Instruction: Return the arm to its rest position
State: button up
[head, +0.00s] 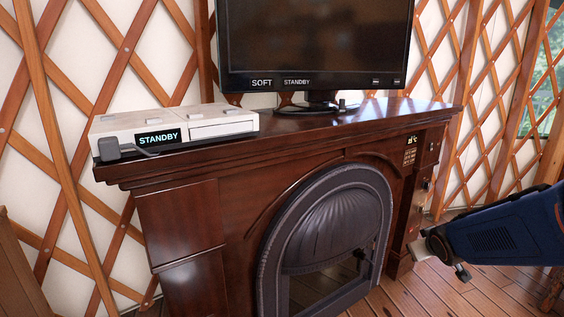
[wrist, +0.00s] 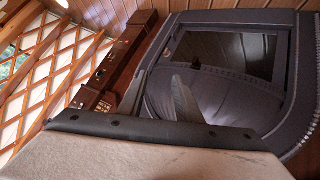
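My arm, with a blue cover, reaches in from the right edge of the head view. My gripper (head: 442,258) is at its end, in the air by the right side of the dark wooden fireplace (head: 192,222). The rest position is not marked in either view.
A white box reading STANDBY (head: 222,113) and a monitor (head: 315,40) stand on the mantel (head: 390,116). A small dark object (head: 107,148) sits at the mantel's left front. Lattice walls (head: 60,80) stand behind. Plank floor (head: 430,290) is open at lower right.

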jog(key=s+a+r+g, duration=0.1)
jog(key=s+a, duration=0.3)
jog(key=s, duration=0.5)
jog(key=s+a+r+m+g+y, duration=0.1)
jog(key=s+a, duration=0.3)
jog(key=s, duration=0.6)
jog(key=s+a+r+m+g+y, duration=0.1)
jog(key=s+a, duration=0.3)
jog(key=s, duration=0.6)
jog(key=shift+a+r+g, duration=0.15)
jog(key=shift+r+g, duration=0.35)
jog(key=shift+g, duration=0.4)
jog(key=shift+w, duration=0.1)
dwell(1.3)
